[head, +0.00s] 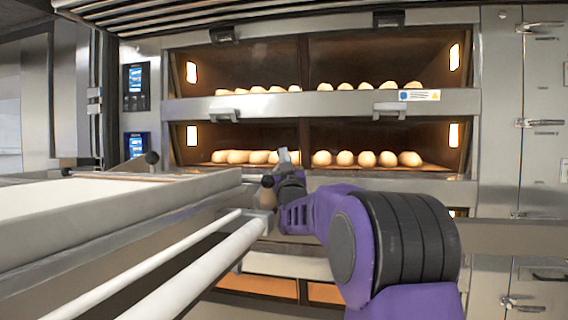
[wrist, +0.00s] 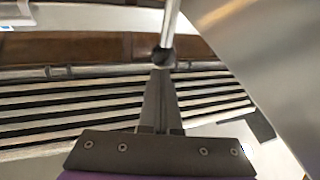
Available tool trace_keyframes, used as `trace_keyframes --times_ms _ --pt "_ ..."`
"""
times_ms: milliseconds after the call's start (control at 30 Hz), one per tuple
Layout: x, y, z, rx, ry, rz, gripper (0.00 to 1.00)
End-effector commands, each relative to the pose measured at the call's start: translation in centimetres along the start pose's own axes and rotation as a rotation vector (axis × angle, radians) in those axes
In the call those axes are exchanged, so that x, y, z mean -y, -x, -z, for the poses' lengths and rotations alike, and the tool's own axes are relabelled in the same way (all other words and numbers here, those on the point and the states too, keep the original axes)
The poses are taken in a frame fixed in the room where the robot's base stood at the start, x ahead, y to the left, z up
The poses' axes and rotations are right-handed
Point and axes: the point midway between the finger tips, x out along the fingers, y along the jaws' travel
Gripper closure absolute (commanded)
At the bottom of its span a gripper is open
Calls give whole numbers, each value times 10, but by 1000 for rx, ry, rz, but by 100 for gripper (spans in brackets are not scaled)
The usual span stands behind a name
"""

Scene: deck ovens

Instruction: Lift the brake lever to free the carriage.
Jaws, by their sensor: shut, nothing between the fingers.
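My gripper (head: 284,158) is near the centre of the head view, at the right end of the loader. Its fingers are shut and empty. In the wrist view the fingertips (wrist: 161,72) point at a dark ball knob on a thin metal rod, which looks like the brake lever (wrist: 163,54). The tips are at or just short of the knob; I cannot tell whether they touch. A dark knob (head: 267,181) beside my gripper in the head view may be the same one. The carriage, a long loader with a pale bed (head: 95,200), fills the left.
Two oven decks with rows of loaves (head: 365,159) stand behind my gripper. Two pale rails (head: 200,270) run along the loader's near side. Another black ball knob (head: 152,157) stands at its far side. A metal panel (wrist: 275,70) is close on the right in the wrist view.

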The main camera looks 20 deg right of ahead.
Motion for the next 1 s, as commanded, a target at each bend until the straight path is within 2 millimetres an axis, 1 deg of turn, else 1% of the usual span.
trace_keyframes --times_ms 33,100,333,567,1000 --pt "-3 -9 6 32 -10 0 100" --pt "-4 -15 6 76 -24 1 100" --pt "-9 -28 2 177 -57 0 100" --pt "-11 -32 -1 221 -71 0 100" --pt "-11 -32 -5 231 -73 0 100"
